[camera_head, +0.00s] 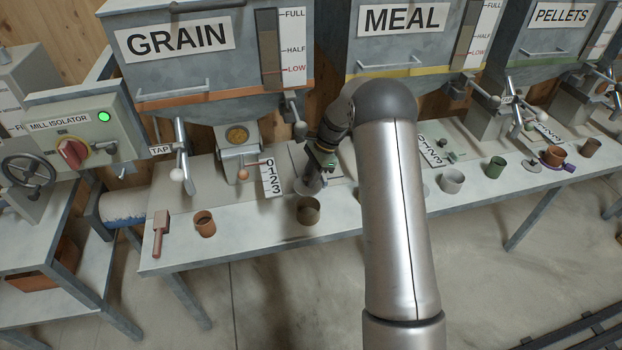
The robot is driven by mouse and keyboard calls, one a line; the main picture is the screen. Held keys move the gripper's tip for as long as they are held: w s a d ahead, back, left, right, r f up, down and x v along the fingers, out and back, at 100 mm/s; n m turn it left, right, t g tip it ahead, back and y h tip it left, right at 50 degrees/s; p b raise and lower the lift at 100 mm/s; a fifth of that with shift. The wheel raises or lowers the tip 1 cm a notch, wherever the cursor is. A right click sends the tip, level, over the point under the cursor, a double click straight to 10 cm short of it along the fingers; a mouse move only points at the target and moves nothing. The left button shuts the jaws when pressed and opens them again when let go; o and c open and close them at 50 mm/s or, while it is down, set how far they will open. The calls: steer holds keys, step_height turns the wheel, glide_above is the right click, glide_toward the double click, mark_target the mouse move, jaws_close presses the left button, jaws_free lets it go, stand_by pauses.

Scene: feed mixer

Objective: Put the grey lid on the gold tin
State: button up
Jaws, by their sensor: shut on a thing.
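The gold tin (308,211) stands upright on the bench, left of my arm, and its open top faces up. My gripper (318,176) is just above and behind the tin and points down. It is shut on the grey lid (313,186), which shows as a small grey shape at the fingers. The lid looks apart from the tin's rim, a little behind it. The fingers and lid are small here, so the exact gap and tilt cannot be told.
A copper-brown tin (204,224) and a brown mallet-like tool (160,234) are on the left of the bench (262,232). A grey tin (452,180), a green tin (495,167) and other small items stand right of my arm. Hopper outlets and levers overhang the back.

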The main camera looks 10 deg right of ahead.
steer(key=shift+f+b, duration=2.6)
steer(key=shift+f, duration=1.9)
steer(key=o, duration=1.5)
steer(key=shift+c, duration=0.2)
steer(key=shift+r, duration=0.1)
steer(key=shift+r+p, duration=2.45)
steer(key=shift+r, duration=2)
steer(key=shift+d, duration=0.1)
